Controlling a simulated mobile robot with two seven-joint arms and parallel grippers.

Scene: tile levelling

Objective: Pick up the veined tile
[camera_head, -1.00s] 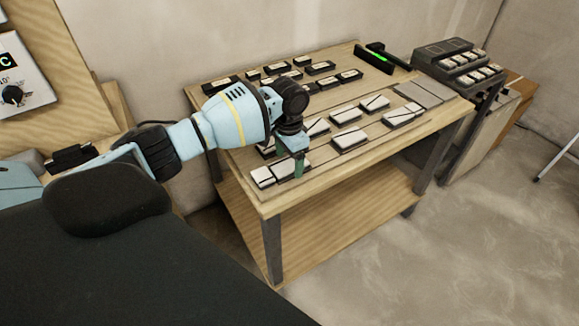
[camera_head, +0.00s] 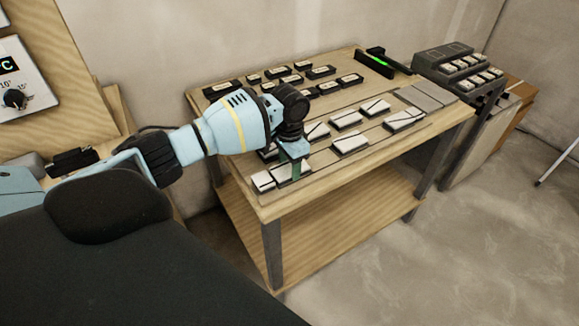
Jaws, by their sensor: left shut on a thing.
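My left gripper (camera_head: 296,171) reaches down at the front left of the wooden table. Its green fingers are shut on the veined tile (camera_head: 283,174), a small pale tile on a dark base, partly hidden by the fingers. The tile appears to be still at table level; whether it touches the surface cannot be told. Another pale tile (camera_head: 262,182) with a dark line sits just to its left. My right gripper is not in view.
The table (camera_head: 330,185) carries several more pale tiles (camera_head: 351,142), some with dark lines, and black-framed pieces (camera_head: 320,72) at the back. Grey slabs (camera_head: 420,98) and a black level with a green light (camera_head: 380,61) lie right. A keyed console (camera_head: 460,65) stands beyond.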

